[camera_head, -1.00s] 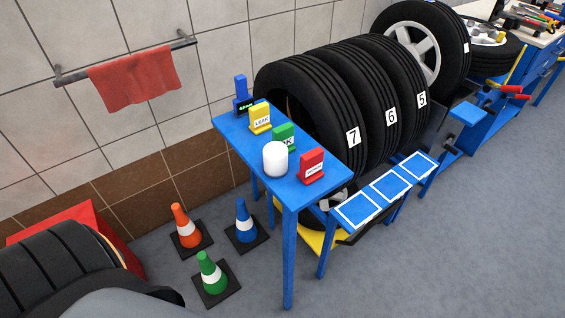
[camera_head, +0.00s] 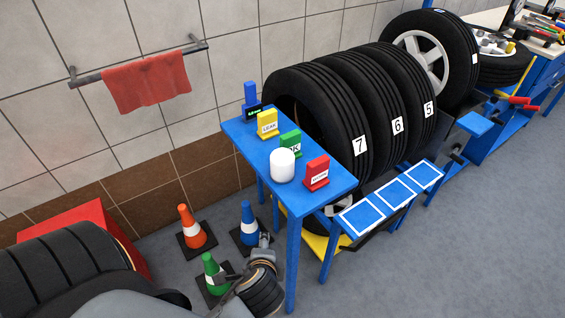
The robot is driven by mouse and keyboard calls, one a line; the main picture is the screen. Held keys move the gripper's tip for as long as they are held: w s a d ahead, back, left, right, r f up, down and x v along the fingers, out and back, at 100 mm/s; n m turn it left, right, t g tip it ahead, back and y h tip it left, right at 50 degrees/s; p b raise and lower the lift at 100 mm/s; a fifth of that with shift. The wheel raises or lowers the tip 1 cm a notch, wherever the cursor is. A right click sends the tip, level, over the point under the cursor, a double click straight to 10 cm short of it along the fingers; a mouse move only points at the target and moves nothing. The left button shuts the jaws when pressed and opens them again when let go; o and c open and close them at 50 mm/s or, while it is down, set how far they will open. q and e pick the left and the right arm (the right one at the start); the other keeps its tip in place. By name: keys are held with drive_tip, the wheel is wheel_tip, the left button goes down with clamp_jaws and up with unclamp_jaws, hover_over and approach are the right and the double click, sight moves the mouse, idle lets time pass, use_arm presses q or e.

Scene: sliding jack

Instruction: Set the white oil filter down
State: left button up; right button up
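The white oil filter (camera_head: 282,166) is a short white cylinder. It stands upright on the narrow blue table (camera_head: 324,189), among small coloured label stands, and no gripper touches it. Close around it are a green stand (camera_head: 290,141), partly hidden by the filter, and a red stand (camera_head: 317,173). My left gripper (camera_head: 265,240) seems to be the small grey part at the lower middle, below and left of the table, in front of the blue cone. It is too small to tell whether it is open or shut. My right gripper is not in view.
A yellow stand (camera_head: 267,124) and a blue stand (camera_head: 251,101) are at the table's far end. Orange (camera_head: 190,226), blue (camera_head: 249,223) and green (camera_head: 211,271) cones stand on the floor. Upright tires (camera_head: 325,103) line the table's back; low white-framed blue platforms (camera_head: 393,195) stand right.

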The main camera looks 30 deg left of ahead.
use_arm(q)
drive_tip(key=w+r+m+t+y, duration=0.4)
drive_tip(key=w+r+m, duration=0.1)
drive_tip(key=r+m, duration=0.4)
drive_tip(key=m+t+y, duration=0.1)
drive_tip(key=m+t, duration=0.3)
drive_tip(key=m, duration=0.3)
approach(283, 156)
drive_tip(key=shift+m, duration=0.3)
drive_tip(key=w+a, duration=0.1)
drive_tip(key=w+a+f+p, duration=0.1)
drive_tip(key=w, duration=0.1)
drive_tip(key=w+a, duration=0.1)
drive_tip(key=w, duration=0.1)
drive_tip(key=shift+a+f, duration=0.25)
drive_tip(key=shift+f, duration=0.05)
drive_tip(key=p+x, duration=0.1)
drive_tip(key=x, duration=0.3)
drive_tip(key=shift+a+r+p, duration=0.15)
drive_tip(key=shift+r+p, duration=0.05)
drive_tip(key=shift+p, duration=0.1)
drive_tip(key=shift+w+a+f, duration=0.1)
drive_tip(key=shift+w+a, duration=0.2)
drive_tip(key=shift+w, duration=0.2)
drive_tip(key=c, duration=1)
drive_tip(key=shift+c, duration=1.2)
drive_tip(key=shift+r, duration=0.2)
